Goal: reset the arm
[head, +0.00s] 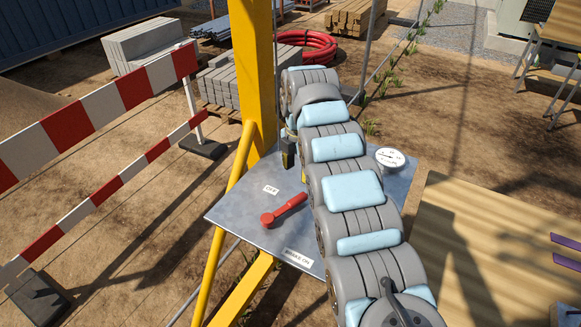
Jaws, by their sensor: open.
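My arm runs from the bottom right up over the grey metal panel (240,213), its links grey with pale blue pads. My gripper (288,160) shows as a small dark part below the far end of the arm, at the panel's back edge. It is open, with much of it hidden behind the arm. No object shows in it. It is apart from the red lever (284,210), which lies on the panel nearer to me and slants up to the right.
A round gauge (390,157) stands right of my arm. A yellow post (254,75) rises close to the left of my arm's far end. A red-and-white barrier (95,120) stands left. A wooden table (455,235) is at right. Open dirt ground lies between barrier and panel.

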